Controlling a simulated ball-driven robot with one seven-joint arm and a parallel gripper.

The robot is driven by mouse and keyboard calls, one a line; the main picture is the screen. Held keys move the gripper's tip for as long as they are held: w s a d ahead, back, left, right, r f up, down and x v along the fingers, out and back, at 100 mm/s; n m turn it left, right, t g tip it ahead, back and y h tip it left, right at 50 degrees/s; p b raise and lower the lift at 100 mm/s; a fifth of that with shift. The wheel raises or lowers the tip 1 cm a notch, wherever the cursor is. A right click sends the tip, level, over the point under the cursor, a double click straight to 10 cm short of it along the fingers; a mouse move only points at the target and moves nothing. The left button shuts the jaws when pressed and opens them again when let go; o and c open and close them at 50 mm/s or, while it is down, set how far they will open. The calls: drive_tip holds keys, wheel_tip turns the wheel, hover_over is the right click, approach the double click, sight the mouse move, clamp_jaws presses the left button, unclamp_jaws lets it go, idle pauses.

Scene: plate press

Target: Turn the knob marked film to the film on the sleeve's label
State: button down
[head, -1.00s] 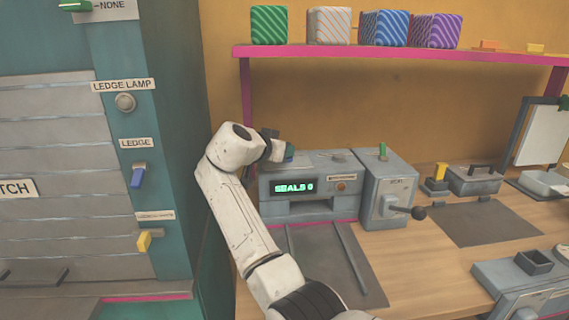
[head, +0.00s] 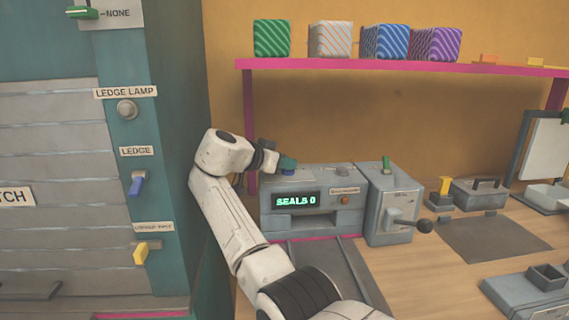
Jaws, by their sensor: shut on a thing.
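The grey sealing machine (head: 281,223) stands on the bench, with a green display reading "SEALS 0". My gripper (head: 286,161) is at the top left of this machine, shut on a blue knob (head: 288,166). The fingers are small and partly hidden by my wrist. A second low, dark knob (head: 341,171) sits further right on the machine's top. Any markings around the knobs are too small to read. I cannot make out a sleeve or its label.
A grey unit with a black-ended lever (head: 423,226) stands right of the machine. A pink shelf (head: 400,65) above holds striped green, white, blue and purple blocks. A teal cabinet (head: 180,120) with switches stands close on the left. A dark mat (head: 490,240) lies clear on the right.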

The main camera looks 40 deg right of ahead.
drive_tip(key=c, duration=1.1)
unclamp_jaws()
drive_tip(key=shift+c, duration=0.2)
drive_tip(key=shift+r, duration=0.3)
wheel_tip(320, 180, up, 3)
drive_tip(key=shift+f, duration=0.2)
drive_tip(key=s+a+r, duration=0.3)
drive_tip(key=s+r, duration=0.6)
drive_tip(key=s, duration=0.4)
drive_tip(key=shift+s+a+r, duration=0.2)
drive_tip(key=shift+a+r, duration=0.15)
